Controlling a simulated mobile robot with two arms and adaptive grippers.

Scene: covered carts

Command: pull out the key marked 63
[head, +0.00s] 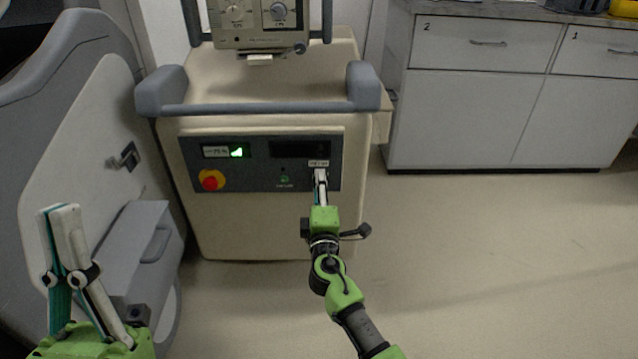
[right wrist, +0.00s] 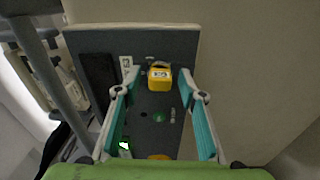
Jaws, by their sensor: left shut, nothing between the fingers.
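A yellow key (right wrist: 160,77) stands in the dark control panel (head: 260,160) on the front of the beige cart. A small white label beside it (right wrist: 126,65) seems to read 63; it also shows in the head view (head: 318,163), too small to read there. My right gripper (right wrist: 158,78) is open at the panel, one finger on each side of the key, with gaps on both sides. In the head view my right gripper (head: 320,176) hides the key. My left gripper (head: 59,210) is shut and empty at the lower left, away from the panel.
The panel carries a green-lit display (head: 236,152) and a red button (head: 210,180) on a yellow base. A grey bumper bar (head: 265,107) runs above it. A grey covered machine (head: 90,140) stands left, white drawers (head: 480,110) right. Floor at right is clear.

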